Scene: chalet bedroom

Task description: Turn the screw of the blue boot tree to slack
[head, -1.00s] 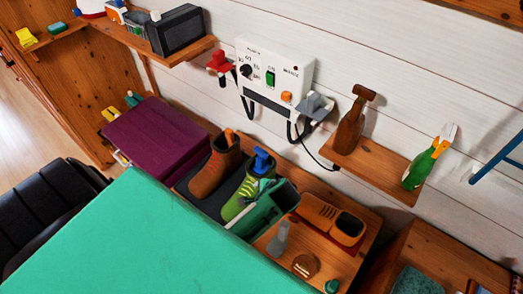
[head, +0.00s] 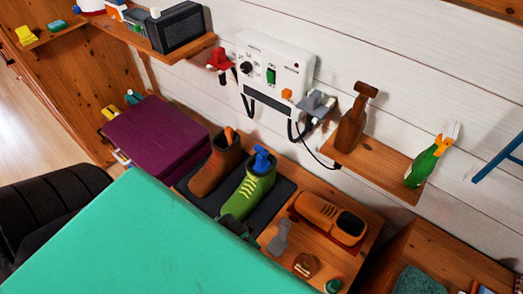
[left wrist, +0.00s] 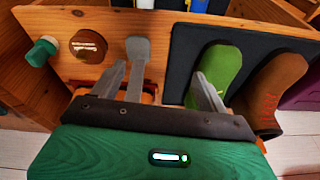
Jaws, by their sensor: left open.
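The blue boot tree (head: 262,160) stands in the top of the green boot (head: 248,190) with yellow laces, on the dark mat in the head view. Its screw is too small to make out. The green boot also shows in the left wrist view (left wrist: 221,66), at the right finger; the blue tree is hidden there. My left gripper (head: 236,226) is low in front of the boot in the head view, mostly hidden by a teal surface. In the left wrist view its two grey fingers (left wrist: 160,75) are apart with nothing held between them. My right gripper is out of view.
A brown boot (head: 215,168) with an orange tree stands left of the green boot. An orange shoe (head: 327,216), grey brush (head: 279,238), round tin (head: 306,265) and green jar (head: 333,285) are to the right. A purple case (head: 155,137) lies left. A white control box (head: 272,68) hangs behind.

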